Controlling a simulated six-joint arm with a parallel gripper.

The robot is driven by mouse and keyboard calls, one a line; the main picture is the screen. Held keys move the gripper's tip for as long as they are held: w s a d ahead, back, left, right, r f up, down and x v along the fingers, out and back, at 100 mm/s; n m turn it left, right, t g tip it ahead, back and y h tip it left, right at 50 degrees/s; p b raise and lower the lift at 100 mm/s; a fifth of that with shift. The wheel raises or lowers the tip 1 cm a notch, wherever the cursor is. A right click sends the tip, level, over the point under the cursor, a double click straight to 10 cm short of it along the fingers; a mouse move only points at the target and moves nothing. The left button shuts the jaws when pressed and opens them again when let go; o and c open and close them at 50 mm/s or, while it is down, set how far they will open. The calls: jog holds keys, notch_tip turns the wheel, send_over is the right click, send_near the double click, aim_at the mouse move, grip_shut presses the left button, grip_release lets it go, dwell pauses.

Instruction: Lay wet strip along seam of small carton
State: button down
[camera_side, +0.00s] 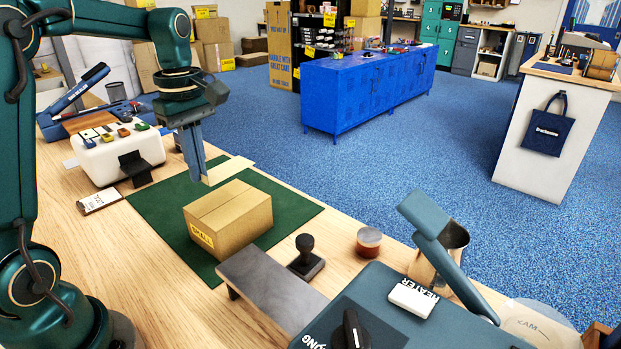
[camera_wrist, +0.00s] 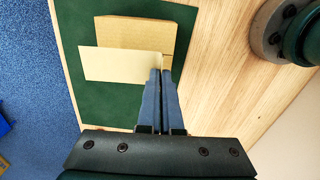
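The small carton (camera_side: 232,220) is a closed tan box labelled SMALL, standing on a dark green mat (camera_side: 155,207). A seam runs along its top. My gripper (camera_side: 203,178) is shut on one end of a pale cream strip (camera_side: 230,170) and holds it out flat in the air. In the side view the strip shows just beyond the carton, apart from its top. In the wrist view the fingers (camera_wrist: 160,70) pinch the strip's right end, and the strip (camera_wrist: 115,64) covers part of the carton (camera_wrist: 137,33). Whether the strip is wet cannot be seen.
A grey raised plate (camera_side: 268,290) and a black stamp (camera_side: 305,258) stand near the carton. A teal machine with a heater label (camera_side: 412,298) is at front right. A white dispenser (camera_side: 115,155) stands left of the mat. The mat around the carton is bare.

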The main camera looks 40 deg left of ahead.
aim_at(207, 212)
jog(key=shift+f, duration=3)
jog(key=shift+f, duration=0.15)
jog(key=c, duration=1)
grip_release()
jog(key=shift+r, duration=3)
jog(key=shift+d, duration=0.15)
